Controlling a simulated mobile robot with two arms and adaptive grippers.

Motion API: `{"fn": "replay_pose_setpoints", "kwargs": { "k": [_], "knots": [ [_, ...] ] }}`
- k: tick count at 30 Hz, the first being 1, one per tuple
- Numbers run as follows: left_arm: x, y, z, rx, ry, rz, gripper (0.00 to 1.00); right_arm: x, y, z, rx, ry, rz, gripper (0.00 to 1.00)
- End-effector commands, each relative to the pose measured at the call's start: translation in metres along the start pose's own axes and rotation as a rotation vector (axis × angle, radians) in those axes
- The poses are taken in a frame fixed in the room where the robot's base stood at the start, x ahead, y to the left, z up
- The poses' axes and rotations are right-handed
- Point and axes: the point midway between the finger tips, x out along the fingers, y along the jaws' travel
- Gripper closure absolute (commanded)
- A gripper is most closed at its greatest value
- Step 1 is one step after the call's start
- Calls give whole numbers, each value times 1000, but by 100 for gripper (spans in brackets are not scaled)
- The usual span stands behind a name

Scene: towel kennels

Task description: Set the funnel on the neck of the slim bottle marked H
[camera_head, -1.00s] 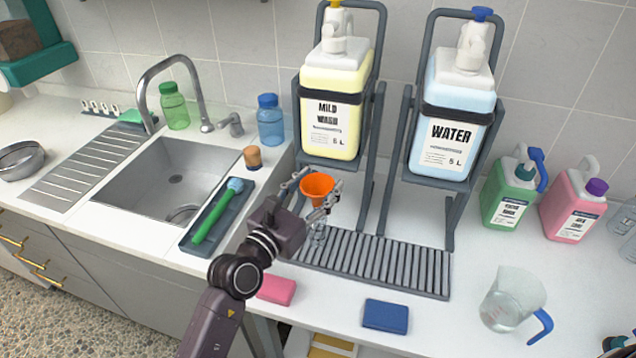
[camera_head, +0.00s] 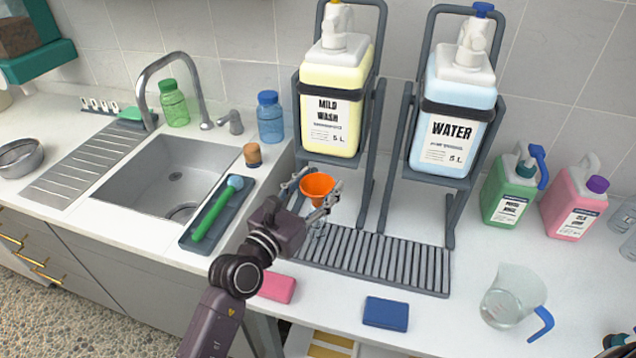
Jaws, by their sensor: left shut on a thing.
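The orange funnel (camera_head: 318,186) is held upright, wide mouth up, in front of the mild wash stand. My left gripper (camera_head: 315,192) is shut on it, with a finger showing on either side. A small clear glass piece (camera_head: 317,231) shows just below the funnel at the left end of the drain grate; it looks like a slim bottle. The gripper hides part of it, and no letter H can be read. I cannot tell whether the funnel's spout touches or enters its neck.
A yellow mild wash container (camera_head: 331,112) and a blue water container (camera_head: 452,118) hang in racks behind the grate (camera_head: 385,262). A pink sponge (camera_head: 277,288), blue sponge (camera_head: 386,313) and clear jug (camera_head: 512,296) stand in front. The sink (camera_head: 170,170) lies left.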

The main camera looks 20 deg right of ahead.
Motion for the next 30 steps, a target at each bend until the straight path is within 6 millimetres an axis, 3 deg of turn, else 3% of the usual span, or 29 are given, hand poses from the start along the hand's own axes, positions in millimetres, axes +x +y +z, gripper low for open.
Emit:
{"fn": "replay_pose_setpoints", "kwargs": {
  "k": [9, 10, 15, 25, 30],
  "knots": [
    [0, 0, 0, 0, 0, 0, 63, 0, 2, 0, 0, 0, 3, 60],
    [0, 0, 0, 0, 0, 0, 47, 0, 2, 0, 0, 0, 3, 60],
    [0, 0, 0, 1, 0, 0, 28, 0, 2, 0, 0, 0, 3, 60],
    [-2, 0, 0, 0, 1, 0, 28, 0, 3, 1, 0, -1, 4, 60],
    [-17, 0, -1, 0, 1, 1, 28, 0, 2, 1, 0, -1, 2, 60]
  ]
}}
